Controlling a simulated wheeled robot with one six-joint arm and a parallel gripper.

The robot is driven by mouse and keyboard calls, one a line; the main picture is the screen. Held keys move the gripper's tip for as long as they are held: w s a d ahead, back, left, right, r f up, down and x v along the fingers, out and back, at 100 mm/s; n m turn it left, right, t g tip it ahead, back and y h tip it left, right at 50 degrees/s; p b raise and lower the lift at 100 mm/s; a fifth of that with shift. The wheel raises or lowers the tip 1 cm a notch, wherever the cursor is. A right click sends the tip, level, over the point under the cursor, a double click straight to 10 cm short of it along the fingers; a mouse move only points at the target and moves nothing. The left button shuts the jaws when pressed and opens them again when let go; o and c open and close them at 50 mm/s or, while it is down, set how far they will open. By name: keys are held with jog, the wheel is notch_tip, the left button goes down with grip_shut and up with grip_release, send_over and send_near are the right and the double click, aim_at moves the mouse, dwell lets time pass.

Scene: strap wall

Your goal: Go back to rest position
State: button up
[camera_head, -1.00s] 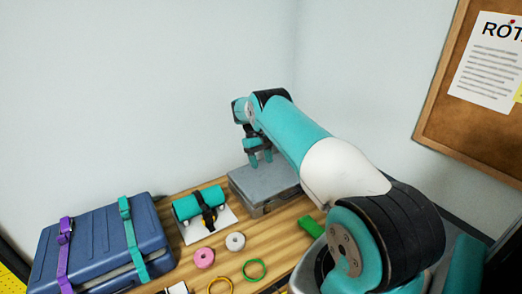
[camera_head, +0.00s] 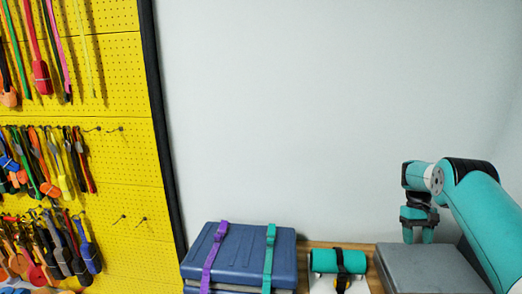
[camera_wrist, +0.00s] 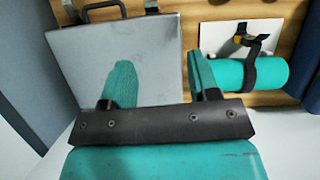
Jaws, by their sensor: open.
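My gripper (camera_head: 418,236) is at the right of the head view, just above the grey metal case (camera_head: 432,270). Its two teal fingers point down and stand apart with nothing between them. In the wrist view, my gripper (camera_wrist: 160,82) shows the same two spread fingers over the grey case (camera_wrist: 85,65), which has a dark handle. I cannot tell from the pictures how large the gap is between fingertips and case.
A teal roll (camera_head: 325,261) with a black strap sits left of the grey case. A blue case (camera_head: 250,255) with purple (camera_head: 213,256) and teal straps stands further left. A yellow pegboard (camera_head: 110,150) with several hanging straps fills the left side. The wall above the table is bare.

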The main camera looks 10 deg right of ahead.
jog(key=w+a+r+n+t+h+b, duration=0.1)
jog(key=a+r+b, duration=0.2)
jog(key=a, duration=0.3)
jog(key=w+a+r+n+t+b, duration=0.1)
jog(key=a+r+n+b, duration=0.1)
jog(key=a+r, duration=0.3)
jog(key=s+a+r+n+t+b, duration=0.25)
jog(key=s+a+b, duration=0.35)
jog(key=a, duration=0.8)
jog(key=s+a+n+y+b, duration=0.1)
jog(key=s+a+b, duration=0.1)
jog(key=s+a, duration=0.3)
jog(key=s+a+f+n+y+b, duration=0.1)
jog(key=s+a, duration=0.4)
jog(key=s, duration=0.9)
jog(key=s+a+f+n+y+b, duration=0.1)
jog(key=s+a+y+b, duration=0.1)
jog(key=s+a, duration=0.4)
jog(key=s+b, duration=0.1)
jog(key=s, duration=0.2)
jog(key=shift+s+f+y, duration=0.15)
jog(key=shift+s+y, duration=0.05)
jog(key=shift+y, duration=0.1)
